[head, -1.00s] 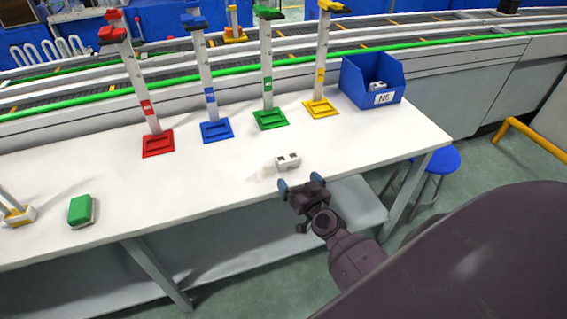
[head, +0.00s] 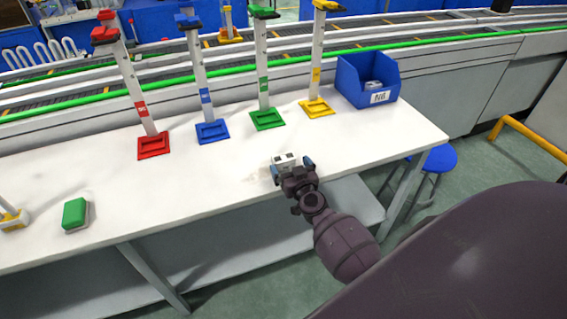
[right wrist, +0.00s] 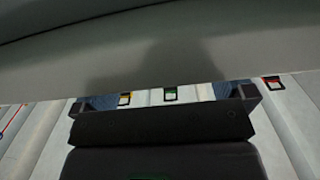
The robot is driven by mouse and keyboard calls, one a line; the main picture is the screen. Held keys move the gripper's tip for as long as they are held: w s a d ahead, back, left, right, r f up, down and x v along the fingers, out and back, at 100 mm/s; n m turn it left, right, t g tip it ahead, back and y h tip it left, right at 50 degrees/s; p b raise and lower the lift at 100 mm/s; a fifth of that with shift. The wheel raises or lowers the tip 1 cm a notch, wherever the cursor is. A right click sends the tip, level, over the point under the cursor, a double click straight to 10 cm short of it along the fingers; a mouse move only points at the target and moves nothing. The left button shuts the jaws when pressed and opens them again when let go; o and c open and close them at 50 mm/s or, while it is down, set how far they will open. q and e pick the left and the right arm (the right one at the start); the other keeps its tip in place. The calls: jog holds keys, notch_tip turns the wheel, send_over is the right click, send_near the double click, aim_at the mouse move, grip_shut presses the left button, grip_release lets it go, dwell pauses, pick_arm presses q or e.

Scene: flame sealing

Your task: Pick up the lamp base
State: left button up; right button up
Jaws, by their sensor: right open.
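The lamp base is a small white block with dark holes in its top (head: 285,159), lying near the front edge of the white table in the head view. My right gripper (head: 292,168) is open, with one blue-tipped finger on each side of the block. The block's near part is hidden by the gripper, and I cannot tell whether the fingers touch it. In the right wrist view, my right gripper (right wrist: 167,96) has its fingers apart; a large grey shape fills the top and I cannot identify it. My left gripper is not in view.
Red (head: 153,146), blue (head: 212,131), green (head: 267,119) and yellow (head: 317,108) stands with tall posts line the table's back. A blue bin (head: 368,80) stands at the back right. A green block (head: 75,213) lies at the left. The table's middle is clear.

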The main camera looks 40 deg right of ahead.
aim_at(286, 162)
jog(key=x, duration=0.3)
jog(key=b+x, duration=0.1)
jog(key=shift+w+a, duration=0.25)
jog(key=shift+w, duration=0.05)
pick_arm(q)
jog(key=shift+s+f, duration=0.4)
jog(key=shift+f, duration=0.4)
pick_arm(e)
jog(key=shift+r, duration=0.1)
jog(key=shift+c, duration=0.3)
jog(key=c, duration=1)
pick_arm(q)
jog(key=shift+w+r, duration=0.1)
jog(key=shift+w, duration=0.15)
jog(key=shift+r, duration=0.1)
pick_arm(e)
jog(key=shift+r, duration=0.1)
